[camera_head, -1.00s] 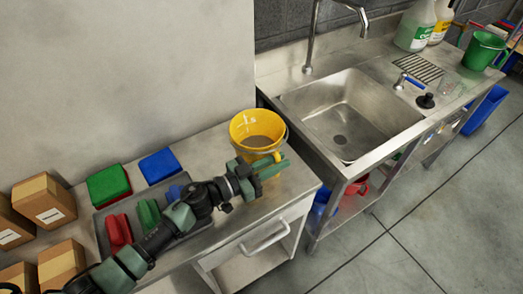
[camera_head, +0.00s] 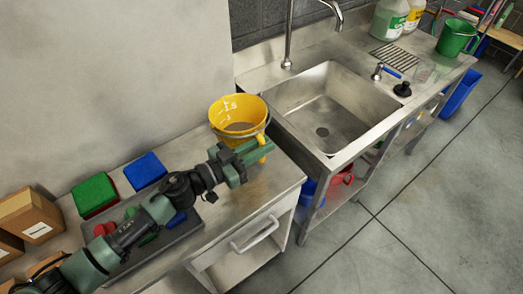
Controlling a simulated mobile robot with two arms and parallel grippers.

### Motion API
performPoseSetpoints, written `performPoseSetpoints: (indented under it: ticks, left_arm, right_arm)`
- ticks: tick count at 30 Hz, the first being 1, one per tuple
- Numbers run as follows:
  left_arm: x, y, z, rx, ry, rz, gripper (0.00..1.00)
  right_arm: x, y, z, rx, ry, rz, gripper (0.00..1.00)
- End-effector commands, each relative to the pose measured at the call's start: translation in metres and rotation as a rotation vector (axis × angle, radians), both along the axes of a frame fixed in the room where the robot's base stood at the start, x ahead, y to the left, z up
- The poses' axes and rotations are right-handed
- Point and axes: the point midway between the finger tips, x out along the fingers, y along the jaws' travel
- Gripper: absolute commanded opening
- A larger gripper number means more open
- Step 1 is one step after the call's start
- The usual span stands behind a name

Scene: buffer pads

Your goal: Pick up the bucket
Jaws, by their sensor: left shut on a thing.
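A yellow bucket (camera_head: 236,108) with a thin wire handle is at the right end of the steel counter, beside the sink. It looks upright, and its inside shows grey-brown. My left gripper (camera_head: 249,162) is at the bucket's near side, shut on it. The fingers and arm hide the bucket's lower part, so I cannot tell whether its base touches the counter. My right gripper is not in view.
The steel counter (camera_head: 262,190) holds a grey tray (camera_head: 190,232), a green block (camera_head: 94,190), a blue block (camera_head: 145,168) and cardboard boxes (camera_head: 30,214). A sink (camera_head: 330,105) is on the right. A green bucket (camera_head: 457,37) stands at its far end.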

Motion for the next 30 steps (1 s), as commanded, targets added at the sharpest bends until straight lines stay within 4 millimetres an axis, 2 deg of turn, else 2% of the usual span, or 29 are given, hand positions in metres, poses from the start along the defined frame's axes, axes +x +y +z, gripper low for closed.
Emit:
performPoseSetpoints:
  ticks: [1,15,30]
  left_arm:
    - [0.001,0.0,0.014,0.0,-0.013,-0.002,0.0]
    - [0.001,0.0,0.076,0.001,-0.014,-0.002,0.0]
    - [0.001,0.0,0.124,0.0,-0.013,-0.001,0.0]
  right_arm:
    - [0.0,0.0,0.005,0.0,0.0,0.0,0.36]
    - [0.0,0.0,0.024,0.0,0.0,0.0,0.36]
    - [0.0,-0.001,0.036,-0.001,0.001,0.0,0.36]
